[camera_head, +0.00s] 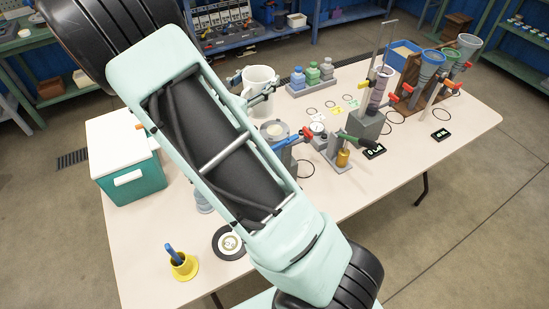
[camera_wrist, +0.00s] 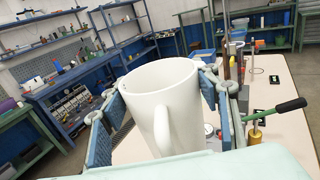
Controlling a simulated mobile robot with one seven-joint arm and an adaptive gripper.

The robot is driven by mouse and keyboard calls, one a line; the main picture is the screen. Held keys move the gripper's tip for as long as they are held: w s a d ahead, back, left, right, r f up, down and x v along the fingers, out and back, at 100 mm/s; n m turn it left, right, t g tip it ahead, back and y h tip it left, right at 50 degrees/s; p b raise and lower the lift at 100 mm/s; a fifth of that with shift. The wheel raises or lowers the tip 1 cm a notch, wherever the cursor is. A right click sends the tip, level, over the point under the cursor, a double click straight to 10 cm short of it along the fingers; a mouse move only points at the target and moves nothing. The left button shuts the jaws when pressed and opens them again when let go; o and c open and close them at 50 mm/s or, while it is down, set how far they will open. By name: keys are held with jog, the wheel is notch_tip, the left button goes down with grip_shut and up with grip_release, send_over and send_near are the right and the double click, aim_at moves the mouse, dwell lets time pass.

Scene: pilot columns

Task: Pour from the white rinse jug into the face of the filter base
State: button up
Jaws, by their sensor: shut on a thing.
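The white rinse jug (camera_head: 259,76) is in the head view, behind my arm, and looks upright. In the wrist view the jug (camera_wrist: 165,100) fills the middle, with its handle facing the camera. My gripper (camera_wrist: 162,98) has a blue-padded finger on each side of the jug and is shut on it. The gripper also shows in the head view (camera_head: 257,90). A grey round piece with a pale top face (camera_head: 274,130) stands on the table in front of the jug; it looks like the filter base, partly hidden by my arm. I cannot see inside the jug.
The pale table (camera_head: 200,285) carries a gauge and valve (camera_head: 317,130) beside the round piece. Small bottles (camera_head: 312,75) stand behind, and tall columns with funnels (camera_head: 425,75) at right. A green-and-white cooler (camera_head: 125,160) is at left. A yellow pot (camera_head: 183,267) is at the front.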

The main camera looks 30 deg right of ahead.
jog(key=shift+w+r, duration=0.1)
jog(key=shift+w+a+r+p, duration=0.1)
jog(key=shift+w+a+r, duration=0.35)
jog(key=shift+w, duration=0.25)
jog(key=shift+w+a+r+p, duration=0.1)
jog(key=shift+w+a+r, duration=0.4)
jog(key=shift+w, duration=0.15)
jog(key=shift+w+a+r+p, duration=0.1)
jog(key=shift+w+a+r, duration=0.35)
jog(key=shift+w, duration=0.25)
